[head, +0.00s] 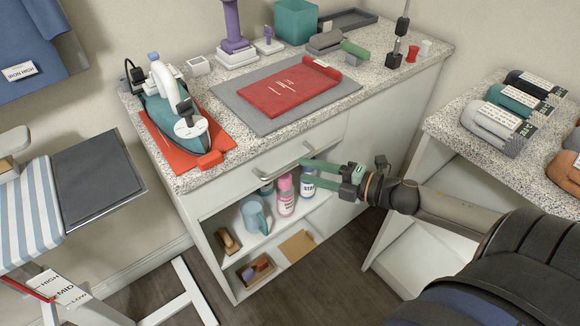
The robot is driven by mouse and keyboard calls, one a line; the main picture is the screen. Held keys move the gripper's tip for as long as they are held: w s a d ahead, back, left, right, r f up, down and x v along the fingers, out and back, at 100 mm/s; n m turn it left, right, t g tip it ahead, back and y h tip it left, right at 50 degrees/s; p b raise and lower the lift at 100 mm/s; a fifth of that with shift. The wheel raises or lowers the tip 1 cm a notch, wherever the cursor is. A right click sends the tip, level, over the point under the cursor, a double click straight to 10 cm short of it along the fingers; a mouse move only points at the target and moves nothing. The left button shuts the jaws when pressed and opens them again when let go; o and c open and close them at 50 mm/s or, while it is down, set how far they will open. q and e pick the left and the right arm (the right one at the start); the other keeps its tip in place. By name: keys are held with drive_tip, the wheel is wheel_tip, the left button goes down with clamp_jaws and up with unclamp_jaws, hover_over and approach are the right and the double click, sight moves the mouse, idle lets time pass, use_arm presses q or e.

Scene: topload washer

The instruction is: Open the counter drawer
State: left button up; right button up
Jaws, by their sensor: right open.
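The counter drawer (232,187) is a pale front panel just below the speckled worktop, and it looks shut. Its metal bar handle (278,164) sticks out from the front. My right gripper (309,171) reaches in from the right, with its green fingers open at the right end of the handle. The fingers overlap the handle's end in the picture; I cannot tell whether they touch it. Nothing is seen held between them. My left gripper is not in view.
On the counter (185,180) are an iron (172,110) on a red mat and a red folded cloth (288,90) on a grey mat. A second counter (450,120) with rolled towels stands at right. An ironing board is at left.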

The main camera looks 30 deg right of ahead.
sight(292, 166)
drive_tip(key=shift+b+x, duration=0.3)
drive_tip(key=shift+x, duration=2.6)
drive_tip(key=shift+c, duration=0.4)
clamp_jaws()
